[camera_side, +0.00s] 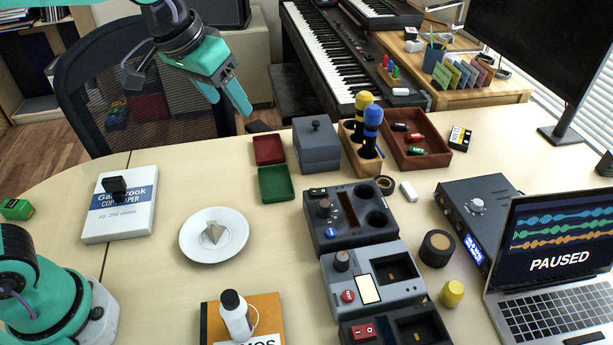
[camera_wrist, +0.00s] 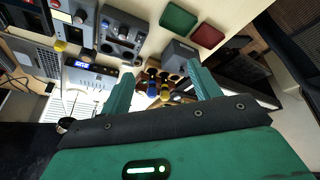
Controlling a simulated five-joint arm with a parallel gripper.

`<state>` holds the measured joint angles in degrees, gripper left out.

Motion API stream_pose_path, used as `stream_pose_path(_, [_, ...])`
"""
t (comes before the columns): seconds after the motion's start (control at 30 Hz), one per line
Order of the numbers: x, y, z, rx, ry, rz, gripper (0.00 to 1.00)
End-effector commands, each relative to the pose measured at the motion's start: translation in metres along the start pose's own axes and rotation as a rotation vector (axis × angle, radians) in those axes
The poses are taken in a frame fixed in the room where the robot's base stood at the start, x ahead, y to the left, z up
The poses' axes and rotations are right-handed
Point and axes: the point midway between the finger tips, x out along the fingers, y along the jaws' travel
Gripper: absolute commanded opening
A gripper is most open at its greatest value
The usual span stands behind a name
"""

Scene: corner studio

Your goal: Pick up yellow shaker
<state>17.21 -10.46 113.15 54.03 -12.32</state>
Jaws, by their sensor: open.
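The yellow shaker (camera_side: 452,293) is a small rounded yellow piece on the table, between the grey boxes and the laptop, at the lower right of the side view. It also shows as a small yellow spot at the upper left of the wrist view (camera_wrist: 60,46). My gripper (camera_side: 229,98) is high at the upper left of the side view, above the table's back edge and far from the shaker. Its two green fingers stand apart in the wrist view (camera_wrist: 160,72), with nothing held between them.
A dark round canister (camera_side: 437,248) stands right behind the shaker, grey boxes (camera_side: 374,275) to its left, and the laptop (camera_side: 550,270) to its right. A wooden stand holds yellow and blue microphones (camera_side: 371,130). A white plate (camera_side: 214,235) lies on open table.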

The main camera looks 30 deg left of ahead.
Motion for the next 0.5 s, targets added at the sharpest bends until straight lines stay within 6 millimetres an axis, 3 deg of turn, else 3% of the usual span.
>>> stream_pose_path(0.2, [0.026,0.047,-0.034,0.022,-0.036,0.026,0.62])
stream_pose_path(0.5, [0.069,0.12,-0.064,0.046,-0.08,0.055,0.62])
